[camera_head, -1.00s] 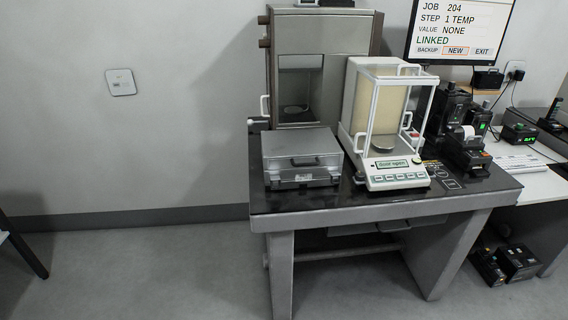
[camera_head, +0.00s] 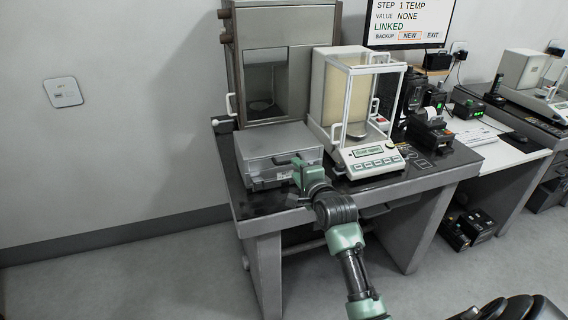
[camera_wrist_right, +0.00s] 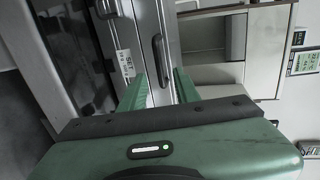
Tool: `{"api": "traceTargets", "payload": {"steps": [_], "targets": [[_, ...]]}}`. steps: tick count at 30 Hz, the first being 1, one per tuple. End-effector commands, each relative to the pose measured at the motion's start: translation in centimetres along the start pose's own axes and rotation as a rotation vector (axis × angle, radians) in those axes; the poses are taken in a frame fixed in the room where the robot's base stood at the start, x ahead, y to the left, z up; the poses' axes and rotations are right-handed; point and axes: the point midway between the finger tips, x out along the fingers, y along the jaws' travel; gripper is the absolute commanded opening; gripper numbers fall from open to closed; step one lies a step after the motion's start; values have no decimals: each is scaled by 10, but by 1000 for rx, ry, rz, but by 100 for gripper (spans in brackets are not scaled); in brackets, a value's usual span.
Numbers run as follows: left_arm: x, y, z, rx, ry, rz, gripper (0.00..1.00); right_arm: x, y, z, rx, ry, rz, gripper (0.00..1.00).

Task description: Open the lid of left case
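The left case is a grey metal case (camera_head: 270,148) with its lid shut, lying at the left front of the dark table. It also fills the upper middle of the right wrist view (camera_wrist_right: 143,22), with a dark handle (camera_wrist_right: 159,58) on its lid and a white label on its side. My right gripper (camera_head: 297,165) is at the front right of the case. In the right wrist view its two green fingers (camera_wrist_right: 160,82) are apart with nothing held, and the handle shows just beyond the gap. I cannot tell whether a finger touches the case. My left gripper is not in view.
A white balance (camera_head: 369,154) with a glass shield stands right of the case. A tall metal cabinet (camera_head: 305,45) stands behind. Dark devices (camera_head: 430,130) sit at the table's right. The table's front edge (camera_head: 350,198) runs below my right arm.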

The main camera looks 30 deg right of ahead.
Motion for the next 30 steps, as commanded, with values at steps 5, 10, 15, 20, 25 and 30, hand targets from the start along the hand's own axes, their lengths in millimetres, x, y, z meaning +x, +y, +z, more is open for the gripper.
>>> {"api": "traceTargets", "payload": {"steps": [5,10,15,20,25,30], "targets": [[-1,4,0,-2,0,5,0,31,-1,0,-4,1,0,32],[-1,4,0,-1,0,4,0,50,0,0,-3,0,0,32],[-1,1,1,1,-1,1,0,56,0,0,-4,0,-1,32],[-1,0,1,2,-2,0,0,56,0,0,-4,0,-1,32],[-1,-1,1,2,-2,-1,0,56,0,0,-4,0,0,0],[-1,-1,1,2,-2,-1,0,56,1,1,-4,0,0,0]]}}
